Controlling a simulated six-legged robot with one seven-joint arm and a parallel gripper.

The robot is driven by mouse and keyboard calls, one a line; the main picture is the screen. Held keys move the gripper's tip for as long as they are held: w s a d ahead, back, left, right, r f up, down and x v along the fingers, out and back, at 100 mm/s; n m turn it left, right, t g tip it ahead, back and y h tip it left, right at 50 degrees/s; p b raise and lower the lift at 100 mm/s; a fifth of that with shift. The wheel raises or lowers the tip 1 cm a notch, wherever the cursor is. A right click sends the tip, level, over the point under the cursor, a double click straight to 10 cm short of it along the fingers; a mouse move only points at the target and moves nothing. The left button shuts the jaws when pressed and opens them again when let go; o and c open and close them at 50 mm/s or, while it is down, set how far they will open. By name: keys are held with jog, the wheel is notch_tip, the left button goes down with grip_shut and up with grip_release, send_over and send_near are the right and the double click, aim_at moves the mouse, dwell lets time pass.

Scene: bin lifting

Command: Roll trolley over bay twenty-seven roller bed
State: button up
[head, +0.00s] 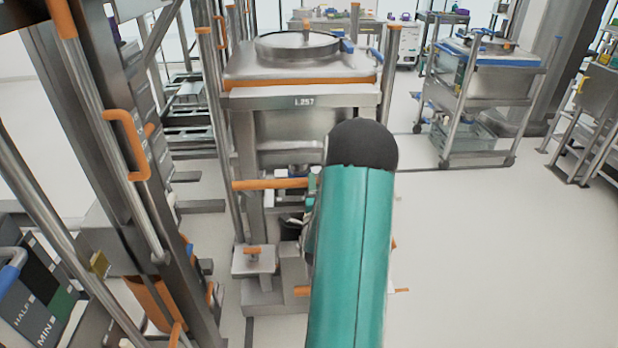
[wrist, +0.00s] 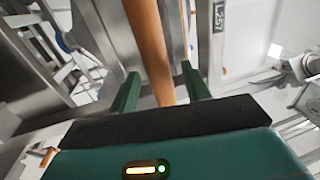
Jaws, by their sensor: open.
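A steel bin (head: 305,127) with a round lid and the label L257 sits in an upright steel frame (head: 386,85) with orange caps, which looks like the trolley. An orange bar handle (head: 270,184) sticks out low on this frame. My gripper (wrist: 162,82) is open, and the orange bar (wrist: 150,45) runs between its two green fingers in the wrist view. I cannot tell whether the fingers touch it. In the head view my teal arm hides most of the gripper and the frame's lower right. I cannot make out which part is the bay twenty-seven roller bed.
A steel column with an orange handle (head: 128,145) stands close on the left. Marked panels (head: 45,295) are at the lower left. A second wheeled cart (head: 480,95) stands at the back right, and a steel rack (head: 590,115) at the right edge. The floor (head: 480,260) on the right is clear.

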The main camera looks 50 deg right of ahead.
jog(key=x, duration=0.4)
jog(key=shift+w+d, duration=0.1)
jog(key=shift+w, duration=0.2)
grip_shut()
